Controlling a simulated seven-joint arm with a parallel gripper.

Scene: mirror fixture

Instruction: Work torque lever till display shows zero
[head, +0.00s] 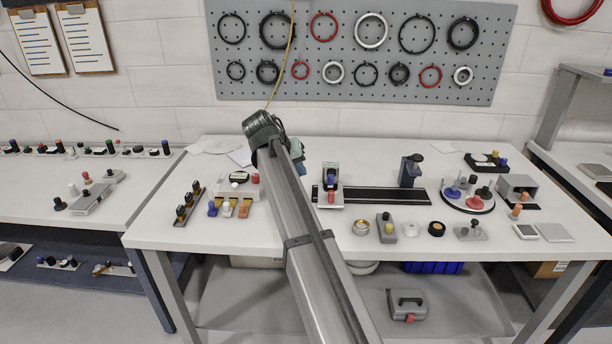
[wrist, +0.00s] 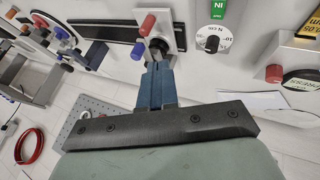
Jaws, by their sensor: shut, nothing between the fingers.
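My gripper (wrist: 158,68) has its blue fingers together with nothing between them. In the wrist view the fingertips are close to a dark round part on a white carriage (wrist: 172,18); I cannot tell if they touch. The carriage has a red knob (wrist: 147,25) and a blue knob (wrist: 136,51). It also shows in the head view (head: 328,204), right of my gripper (head: 300,170). A round dial (wrist: 207,33) with a black knob and printed marks lies beside it, under a green label. I cannot make out which part is the torque lever, or a display reading.
The carriage sits at a black rail (head: 385,195) with a dark upright block (head: 411,171) on it. A fixture with blue, white and orange knobs (head: 228,210) stands left of my arm. A round turntable (head: 467,194) and small parts stand right. My arm hides the table's middle.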

